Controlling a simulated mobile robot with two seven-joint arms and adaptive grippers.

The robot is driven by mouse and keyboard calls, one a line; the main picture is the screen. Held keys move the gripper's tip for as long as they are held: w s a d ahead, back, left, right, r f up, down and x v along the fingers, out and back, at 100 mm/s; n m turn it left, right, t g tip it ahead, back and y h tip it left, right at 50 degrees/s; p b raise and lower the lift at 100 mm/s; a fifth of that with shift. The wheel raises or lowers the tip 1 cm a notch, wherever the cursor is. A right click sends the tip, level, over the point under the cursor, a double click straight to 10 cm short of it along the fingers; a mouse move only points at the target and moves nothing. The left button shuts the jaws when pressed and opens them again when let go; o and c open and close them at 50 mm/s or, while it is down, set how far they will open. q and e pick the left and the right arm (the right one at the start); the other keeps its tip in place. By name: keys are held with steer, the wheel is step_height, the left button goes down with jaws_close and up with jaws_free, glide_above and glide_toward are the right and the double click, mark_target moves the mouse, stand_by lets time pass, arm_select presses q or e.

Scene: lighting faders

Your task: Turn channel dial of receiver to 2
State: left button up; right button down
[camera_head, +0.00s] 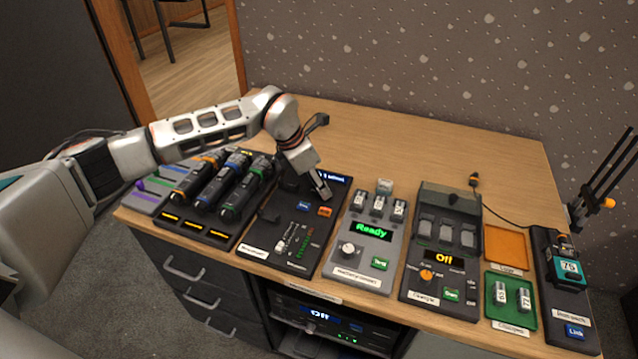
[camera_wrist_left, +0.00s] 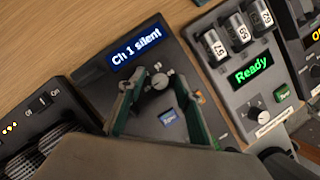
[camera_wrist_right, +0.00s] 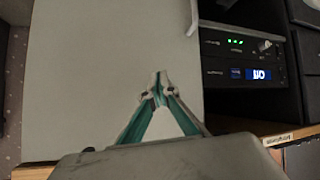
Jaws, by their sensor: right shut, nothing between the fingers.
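The receiver (camera_head: 284,226) is a black box on the desk. Its blue display (camera_wrist_left: 134,47) reads "Ch 1 silent" in the left wrist view. A round grey channel dial (camera_wrist_left: 159,82) sits below the display, with small marks around it. My left gripper (camera_wrist_left: 158,76) is above the receiver, its green-lined fingers apart on either side of the dial. I cannot tell whether they touch it. In the head view my left gripper (camera_head: 324,194) hides the dial. My right gripper (camera_wrist_right: 159,84) shows only in the right wrist view, shut and empty, away from the receiver.
Left of the receiver is a rack of handheld microphones (camera_head: 240,187). Right of it are a grey "Ready" unit (camera_head: 365,255) and a dark "Off" unit (camera_head: 440,275). A shelf unit (camera_head: 322,317) sits below the desktop. The desk's back (camera_head: 430,150) is mostly clear.

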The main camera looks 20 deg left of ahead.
arm_select(q)
steer(key=shift+c, duration=1.1)
jaws_close()
arm_select(e)
steer(key=shift+w+r, duration=0.25)
steer(key=shift+w, duration=0.15)
